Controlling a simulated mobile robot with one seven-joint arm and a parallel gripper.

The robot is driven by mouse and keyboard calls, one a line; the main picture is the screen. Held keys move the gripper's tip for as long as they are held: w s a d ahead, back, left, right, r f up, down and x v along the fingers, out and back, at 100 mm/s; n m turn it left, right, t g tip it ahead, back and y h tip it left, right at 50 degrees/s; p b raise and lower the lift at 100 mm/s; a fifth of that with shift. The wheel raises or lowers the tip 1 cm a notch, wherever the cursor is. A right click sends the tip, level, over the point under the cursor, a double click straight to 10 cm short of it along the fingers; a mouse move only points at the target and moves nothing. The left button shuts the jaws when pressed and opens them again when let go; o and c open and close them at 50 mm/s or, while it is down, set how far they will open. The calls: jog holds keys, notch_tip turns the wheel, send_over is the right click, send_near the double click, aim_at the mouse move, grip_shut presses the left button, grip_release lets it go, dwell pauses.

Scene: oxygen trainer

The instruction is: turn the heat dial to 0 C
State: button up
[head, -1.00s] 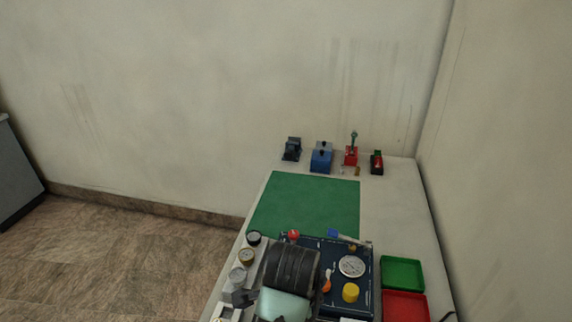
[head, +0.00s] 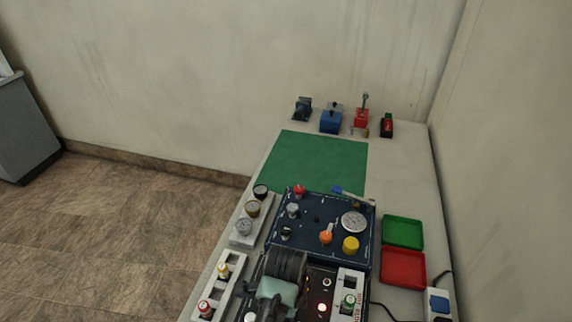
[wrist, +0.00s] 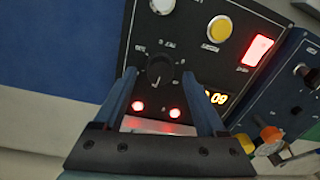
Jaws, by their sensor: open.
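A black round dial (wrist: 160,68) with a pointer mark sits on a black panel (wrist: 190,62) in the wrist view; its printed labels are too small to read. I take it as the heat dial, but cannot confirm this. My gripper (wrist: 159,74) is open, with one finger on each side of the dial; I cannot tell whether they touch it. In the head view the black panel (head: 322,286) is partly covered by my arm.
The panel also has a yellow button (wrist: 219,28), a lit red switch (wrist: 257,49) and two red lights. A blue panel (head: 318,215) with gauge and knobs lies beyond it. Green (head: 402,232) and red (head: 403,267) trays stand right.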

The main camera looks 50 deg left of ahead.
jog(key=shift+f, duration=0.65)
grip_shut()
